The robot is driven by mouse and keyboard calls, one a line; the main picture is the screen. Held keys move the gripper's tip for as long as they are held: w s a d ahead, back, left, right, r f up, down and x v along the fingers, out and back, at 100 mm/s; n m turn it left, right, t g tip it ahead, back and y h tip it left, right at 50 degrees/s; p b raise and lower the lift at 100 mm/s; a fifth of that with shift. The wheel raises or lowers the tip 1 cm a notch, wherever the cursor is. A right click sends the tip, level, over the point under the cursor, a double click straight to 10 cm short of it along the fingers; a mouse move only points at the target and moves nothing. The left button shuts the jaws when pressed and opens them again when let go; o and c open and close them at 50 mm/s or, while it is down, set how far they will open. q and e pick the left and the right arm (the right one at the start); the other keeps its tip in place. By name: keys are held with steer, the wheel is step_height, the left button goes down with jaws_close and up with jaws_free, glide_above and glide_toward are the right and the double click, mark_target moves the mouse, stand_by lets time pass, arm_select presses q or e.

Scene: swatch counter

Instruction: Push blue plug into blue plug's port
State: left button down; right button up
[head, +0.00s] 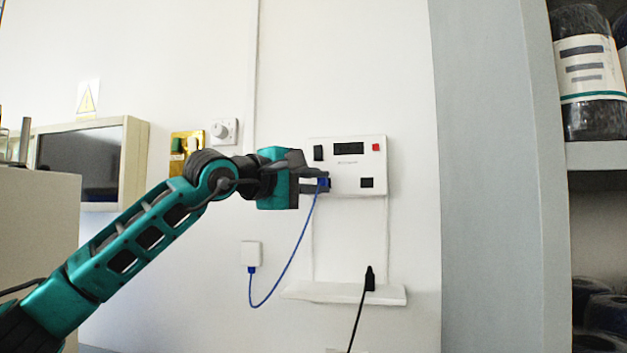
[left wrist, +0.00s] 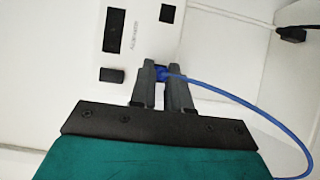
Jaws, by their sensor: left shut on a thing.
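My left gripper (head: 324,183) is shut on the blue plug (head: 323,182) at the lower left of a white wall panel (head: 346,190). In the left wrist view the blue plug (left wrist: 161,73) sits between the two fingertips (left wrist: 160,70), close against the panel face. The blue cable (head: 294,252) hangs from the plug in a loop to a white wall box (head: 251,252). The port in front of the plug is hidden by the fingers and plug, so I cannot tell how deep the plug sits. My right gripper is not in view.
The panel has a dark display (head: 349,149), a black switch (head: 318,153), a red button (head: 376,147) and a black square port (head: 367,182) at lower right. Below, a black plug (head: 370,279) with a black cable stands on a white shelf (head: 325,292). A grey partition (head: 490,180) is to the right.

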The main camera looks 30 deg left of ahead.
arm_select(q)
steer(key=shift+w, duration=0.15)
steer(key=c, duration=1)
jaws_free()
steer(key=shift+b+v, duration=0.45)
steer(key=shift+v, duration=3.3)
